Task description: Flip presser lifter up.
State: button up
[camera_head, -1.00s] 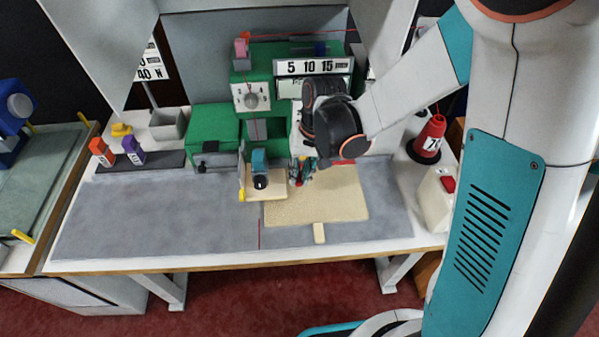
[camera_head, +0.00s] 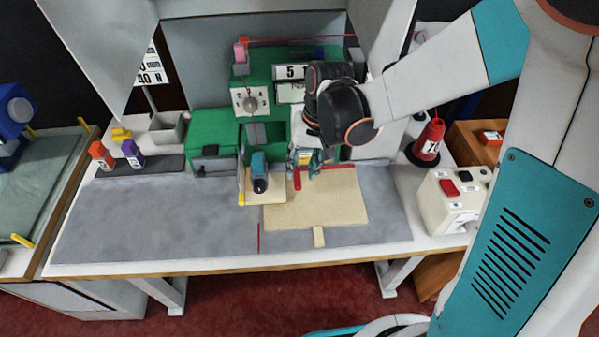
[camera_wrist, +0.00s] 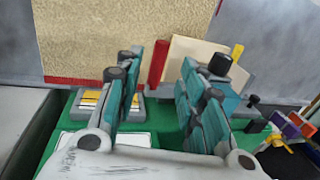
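A red lever (camera_head: 297,179), which looks like the presser lifter, hangs down at the front of the green sewing machine (camera_head: 272,68). In the wrist view the red lever (camera_wrist: 159,62) shows in the gap between my fingers, beyond or level with their tips; I cannot tell its exact depth. My gripper (camera_head: 312,165) is beside it, to the right, at the machine's front. In the wrist view my gripper (camera_wrist: 160,78) has its two teal fingers apart, with nothing clearly held. The beige rug (camera_head: 318,205) lies below on the grey table top. My wrist hides part of the machine head.
A red cone (camera_head: 430,138) and a white box with a red button (camera_head: 449,187) stand at right. Orange and purple blocks (camera_head: 131,152) stand at left. The table's front left is clear.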

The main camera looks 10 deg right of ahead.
notch_tip(320, 180, up, 8)
jog(key=d, duration=0.1)
jog(key=shift+s+d, duration=0.15)
jog(key=shift+d, duration=0.15)
jog(key=shift+f, duration=0.15)
jog(key=s+d+r+t+h, duration=0.2)
jog(key=s+d+r+t, duration=0.5)
jog(key=s+d, duration=0.4)
jog(key=shift+s+d+r, duration=0.2)
jog(key=shift+s+r, duration=0.05)
jog(key=shift+s, duration=0.8)
